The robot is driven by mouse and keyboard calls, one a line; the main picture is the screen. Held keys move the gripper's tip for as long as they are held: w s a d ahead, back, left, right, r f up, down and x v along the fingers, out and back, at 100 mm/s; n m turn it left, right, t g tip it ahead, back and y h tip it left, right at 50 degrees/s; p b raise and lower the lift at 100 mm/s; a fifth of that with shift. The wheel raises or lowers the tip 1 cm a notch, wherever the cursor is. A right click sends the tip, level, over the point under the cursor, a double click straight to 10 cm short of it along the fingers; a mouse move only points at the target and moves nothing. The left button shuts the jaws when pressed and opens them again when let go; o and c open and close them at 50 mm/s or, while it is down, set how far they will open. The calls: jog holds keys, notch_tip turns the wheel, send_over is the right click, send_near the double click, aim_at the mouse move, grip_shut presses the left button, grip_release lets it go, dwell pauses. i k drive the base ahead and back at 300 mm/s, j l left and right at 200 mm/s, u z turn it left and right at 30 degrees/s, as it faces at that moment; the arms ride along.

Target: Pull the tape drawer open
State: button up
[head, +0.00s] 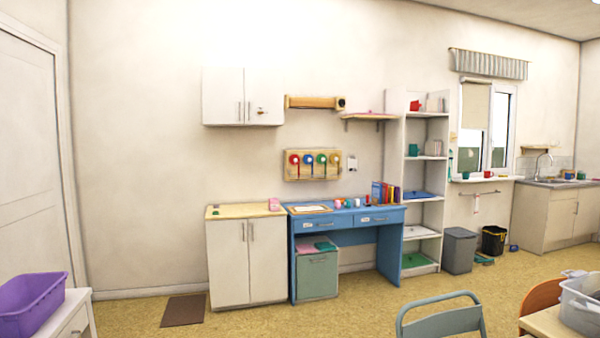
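A blue desk (393,250) stands against the far wall, with two drawers side by side under its top. The left drawer (314,223) and the right drawer (372,219) each have a small pale label and a handle. Both look shut. The labels are too small to read, so I cannot tell which is the tape drawer. My gripper is not in view.
A white cabinet (230,265) stands left of the desk, and a grey-green drawer unit (317,275) sits under it. Open shelves (413,180) stand right. A chair (441,322) is in the right foreground. The floor (340,318) before the desk is mostly clear.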

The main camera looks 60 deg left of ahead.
aim_at(339, 221)
jog(key=u, duration=1.7)
